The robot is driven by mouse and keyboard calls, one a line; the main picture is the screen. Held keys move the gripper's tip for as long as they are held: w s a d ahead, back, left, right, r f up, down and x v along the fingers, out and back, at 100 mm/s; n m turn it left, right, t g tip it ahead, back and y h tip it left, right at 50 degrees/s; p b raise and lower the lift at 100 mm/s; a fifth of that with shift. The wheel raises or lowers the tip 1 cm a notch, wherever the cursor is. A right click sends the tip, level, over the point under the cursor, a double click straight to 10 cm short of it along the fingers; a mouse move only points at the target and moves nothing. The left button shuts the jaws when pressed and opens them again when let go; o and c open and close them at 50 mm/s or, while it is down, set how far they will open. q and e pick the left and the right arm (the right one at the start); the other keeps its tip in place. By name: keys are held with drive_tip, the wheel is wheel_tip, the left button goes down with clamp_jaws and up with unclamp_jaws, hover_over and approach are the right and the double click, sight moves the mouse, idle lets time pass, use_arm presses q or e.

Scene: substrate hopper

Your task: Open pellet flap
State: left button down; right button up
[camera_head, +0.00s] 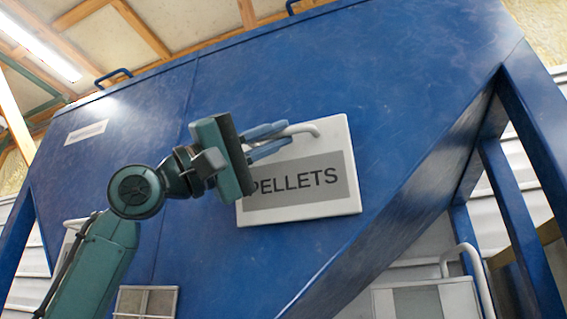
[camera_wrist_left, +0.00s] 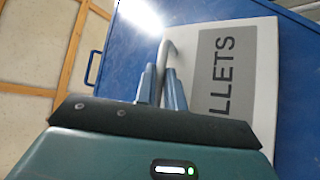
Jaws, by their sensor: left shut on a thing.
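The pellet flap (camera_head: 345,200) is a white panel with a grey label reading PELLETS, set on the sloped face of the blue hopper (camera_head: 330,80). It looks flat against the hopper face. A pale bar handle (camera_head: 310,129) runs along its upper part. My left gripper (camera_head: 285,138) comes in from the left and is shut on the handle. In the left wrist view, the two blue fingers (camera_wrist_left: 160,88) sit on either side of the handle (camera_wrist_left: 168,50), with the flap (camera_wrist_left: 265,60) to the right. The fingers hide part of the handle. My right gripper is not in view.
Another white panel with a pale curved handle (camera_head: 470,265) stands at the lower right, below the hopper. A vent-like grey panel (camera_head: 147,301) is at the bottom left. Blue support legs (camera_head: 535,120) stand at the right. The space in front of the flap's right side is clear.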

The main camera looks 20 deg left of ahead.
use_arm(q)
drive_tip(key=s+f+m+g+h, duration=0.1)
drive_tip(key=m, duration=0.1)
drive_tip(key=s+f+m+g+h, duration=0.1)
drive_tip(key=f+m, duration=0.1)
drive_tip(key=s+f+m+g+h+b, duration=0.1)
drive_tip(key=m, duration=0.1)
drive_tip(key=shift+s+f+g+h, duration=0.15)
drive_tip(key=shift+s+g+h, duration=0.05)
drive_tip(key=shift+g+h, duration=0.1)
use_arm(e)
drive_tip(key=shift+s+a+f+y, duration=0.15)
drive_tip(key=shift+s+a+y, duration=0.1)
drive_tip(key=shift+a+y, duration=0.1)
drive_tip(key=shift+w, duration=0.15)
use_arm(q)
drive_tip(key=c, duration=1.5)
unclamp_jaws()
drive_tip(key=shift+a, duration=0.1)
drive_tip(key=shift+f, duration=0.1)
